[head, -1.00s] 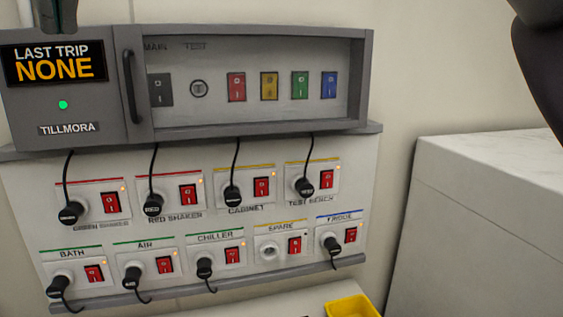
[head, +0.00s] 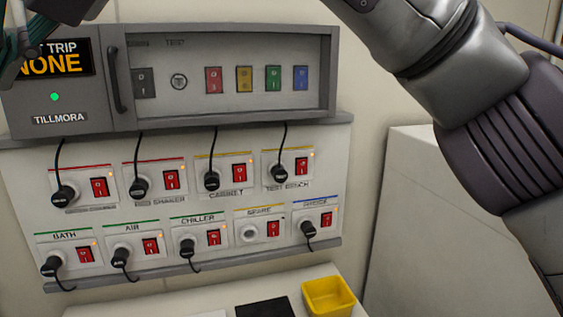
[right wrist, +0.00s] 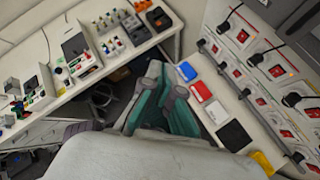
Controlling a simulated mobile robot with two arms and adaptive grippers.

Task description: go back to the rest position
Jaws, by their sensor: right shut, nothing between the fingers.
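My right gripper (right wrist: 164,85) shows in the right wrist view with its teal fingers shut and empty, above the gap between the benches and apart from the things around it. In the head view my right arm crosses the upper right, and its gripper is out of the picture. Part of my left gripper (head: 14,45) shows at the upper left edge of the head view, in front of the panel's display (head: 52,60). Its fingertips are not clear, so I cannot tell if it is open or shut.
A wall panel (head: 190,205) carries several plugs, red switches and a covered switch row. A yellow bin (head: 328,297) and a black mat (head: 265,308) lie below it. A cluttered bench (right wrist: 60,95) stands left.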

